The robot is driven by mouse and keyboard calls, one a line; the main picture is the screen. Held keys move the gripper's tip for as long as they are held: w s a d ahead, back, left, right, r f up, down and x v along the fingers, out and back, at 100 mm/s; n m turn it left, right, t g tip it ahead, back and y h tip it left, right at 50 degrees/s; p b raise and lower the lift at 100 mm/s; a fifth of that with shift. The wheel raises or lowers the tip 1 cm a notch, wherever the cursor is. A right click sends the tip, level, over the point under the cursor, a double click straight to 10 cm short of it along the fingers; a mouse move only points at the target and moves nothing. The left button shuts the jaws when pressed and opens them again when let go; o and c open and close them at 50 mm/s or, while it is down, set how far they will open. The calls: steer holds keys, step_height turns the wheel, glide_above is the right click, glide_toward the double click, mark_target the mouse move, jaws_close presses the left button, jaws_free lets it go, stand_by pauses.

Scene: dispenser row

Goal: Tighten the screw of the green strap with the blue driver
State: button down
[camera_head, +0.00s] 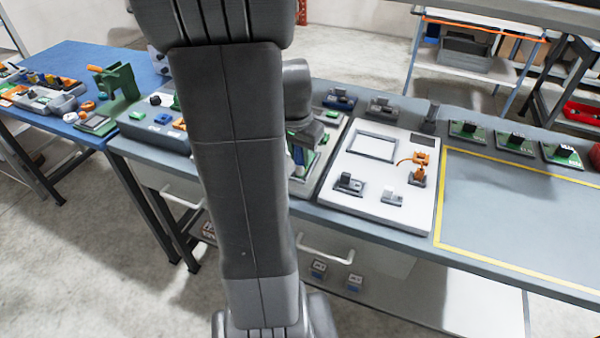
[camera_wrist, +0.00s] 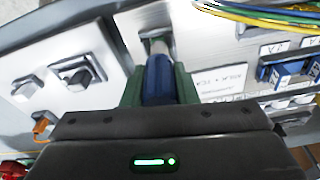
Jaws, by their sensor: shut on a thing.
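My gripper (camera_wrist: 158,88) is shut on the blue driver (camera_wrist: 158,78), with one green finger on each side of its handle. The driver's far end points at a pale panel and meets a small metallic part (camera_wrist: 155,43) there. I cannot tell whether the tip sits in a screw. In the head view the blue driver (camera_head: 299,156) shows as a small blue piece below my wrist, over the bench behind my arm. I cannot make out the green strap or its screw for sure; the gripper and driver hide much of that spot.
A white board (camera_head: 341,196) with a grey frame, small blocks and an orange part lies just right. Several green-based modules (camera_head: 515,143) stand along the back. A yellow-outlined area (camera_head: 500,215) is clear. In the wrist view, cables (camera_wrist: 265,15) and blue terminals (camera_wrist: 280,73) lie right.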

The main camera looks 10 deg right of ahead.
steer(key=shift+r, duration=0.2)
steer(key=shift+r+p, duration=0.7)
step_height(320, 180, up, 5)
steer(key=p, duration=0.3)
steer(key=shift+f+p, duration=0.2)
steer(key=shift+p, duration=0.1)
steer(key=shift+f, duration=0.1)
stand_by(0.3)
